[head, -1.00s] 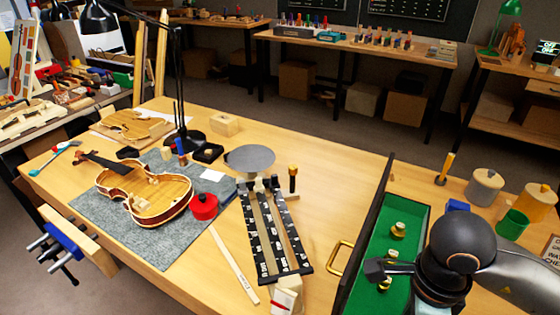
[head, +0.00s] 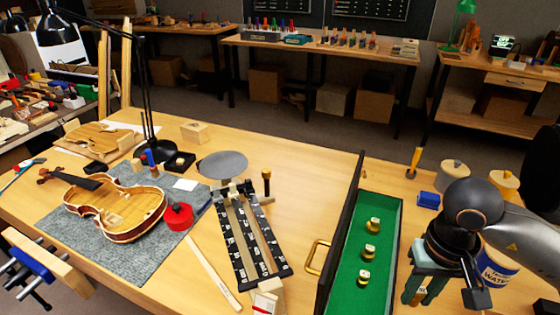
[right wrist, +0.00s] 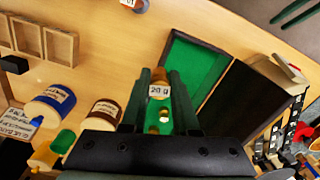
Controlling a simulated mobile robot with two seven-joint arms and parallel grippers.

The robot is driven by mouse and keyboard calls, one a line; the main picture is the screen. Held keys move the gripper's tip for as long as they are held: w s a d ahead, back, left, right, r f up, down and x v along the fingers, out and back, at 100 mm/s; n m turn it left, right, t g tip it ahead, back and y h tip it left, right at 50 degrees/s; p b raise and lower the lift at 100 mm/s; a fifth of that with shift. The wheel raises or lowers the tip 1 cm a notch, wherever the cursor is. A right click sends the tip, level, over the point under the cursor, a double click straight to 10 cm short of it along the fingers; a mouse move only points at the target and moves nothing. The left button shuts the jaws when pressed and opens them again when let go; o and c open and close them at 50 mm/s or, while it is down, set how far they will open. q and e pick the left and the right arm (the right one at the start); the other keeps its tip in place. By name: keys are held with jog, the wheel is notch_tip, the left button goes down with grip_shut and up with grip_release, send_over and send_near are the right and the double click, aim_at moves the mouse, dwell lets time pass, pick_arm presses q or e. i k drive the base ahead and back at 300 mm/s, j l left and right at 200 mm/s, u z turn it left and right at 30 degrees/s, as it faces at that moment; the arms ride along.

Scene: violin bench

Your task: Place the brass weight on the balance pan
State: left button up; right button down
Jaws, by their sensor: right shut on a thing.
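The balance has a round grey pan (head: 223,164) at its far end and a dark beam (head: 250,238) with white markings running toward me. My right gripper (head: 424,288) is just right of the green-lined case, well away from the pan. It is shut on a brass weight (right wrist: 159,91), whose face reads 20 g in the right wrist view. In the head view the weight is mostly hidden between the fingers. Several more brass weights are around; three (head: 369,252) stand in a row in the case. My left gripper is not in view.
The green-lined case (head: 346,290) has its dark lid standing upright between it and the balance. A violin body (head: 115,212) lies on a grey mat, with a red round tin (head: 178,216) beside it. A black lamp (head: 148,110) rises behind. A WATER jar (head: 497,268) stands right of my gripper.

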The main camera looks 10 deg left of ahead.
aim_at(224, 163)
jog(key=k+j+u, duration=0.1)
jog(key=j, duration=0.2)
jog(key=k+j, duration=0.1)
jog(key=j, duration=0.2)
jog(key=j+u, duration=0.15)
jog(key=j, duration=0.25)
jog(key=i+j+u, duration=0.1)
jog(key=j, duration=0.25)
jog(key=i+j+u, duration=0.1)
jog(key=i+j, duration=0.45)
jog(key=i, duration=0.25)
jog(key=k+u, duration=0.05)
